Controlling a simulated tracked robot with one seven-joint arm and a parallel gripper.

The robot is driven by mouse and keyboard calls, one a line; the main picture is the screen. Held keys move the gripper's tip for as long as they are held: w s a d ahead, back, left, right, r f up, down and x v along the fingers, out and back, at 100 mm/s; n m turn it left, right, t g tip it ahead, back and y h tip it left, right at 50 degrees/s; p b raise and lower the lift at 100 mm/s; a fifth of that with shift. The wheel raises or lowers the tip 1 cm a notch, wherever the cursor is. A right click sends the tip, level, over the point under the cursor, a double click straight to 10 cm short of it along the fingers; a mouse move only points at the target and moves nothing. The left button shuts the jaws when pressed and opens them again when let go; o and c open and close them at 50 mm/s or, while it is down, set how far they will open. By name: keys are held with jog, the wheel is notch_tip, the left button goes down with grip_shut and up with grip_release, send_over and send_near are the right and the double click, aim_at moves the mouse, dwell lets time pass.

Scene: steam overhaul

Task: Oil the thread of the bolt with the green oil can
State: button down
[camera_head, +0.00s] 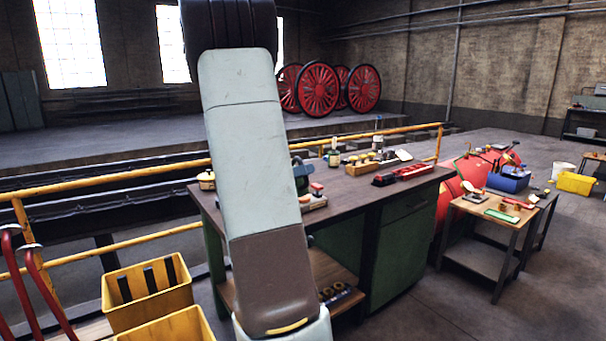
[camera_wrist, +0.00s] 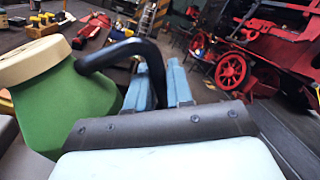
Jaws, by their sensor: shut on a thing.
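The green oil can (camera_wrist: 65,105) fills the left of the wrist view, close to the camera and tilted, with a cream top and a black curved handle (camera_wrist: 125,50). My gripper (camera_wrist: 168,85) has its two pale blue fingers at this handle and is shut on it. In the head view my own arm hides the gripper.
Yellow crates (camera_head: 150,300) stand at the lower left, near a yellow railing (camera_head: 130,182). A small side table (camera_head: 490,212) stands right.

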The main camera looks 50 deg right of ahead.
aim_at(301, 160)
jog(key=shift+w+r, duration=0.1)
jog(key=shift+r, duration=0.15)
jog(key=shift+r+n, duration=0.25)
jog(key=shift+n, duration=0.15)
jog(key=shift+w+r, duration=0.15)
jog(key=shift+r, duration=0.05)
dwell(0.3)
jog(key=shift+w+r+n, duration=0.1)
jog(key=shift+r+n, duration=0.2)
jog(key=shift+r, duration=0.05)
jog(key=shift+d+r, duration=0.1)
jog(key=shift+r, duration=0.05)
jog(key=shift+w+r+n, duration=0.25)
jog(key=shift+r+n, duration=0.05)
jog(key=shift+r, duration=0.1)
jog(key=shift+f, duration=0.1)
dwell(1.0)
jog(key=shift+s+f+m, duration=0.4)
jog(key=shift+f+m, duration=0.1)
jog(key=shift+f, duration=0.35)
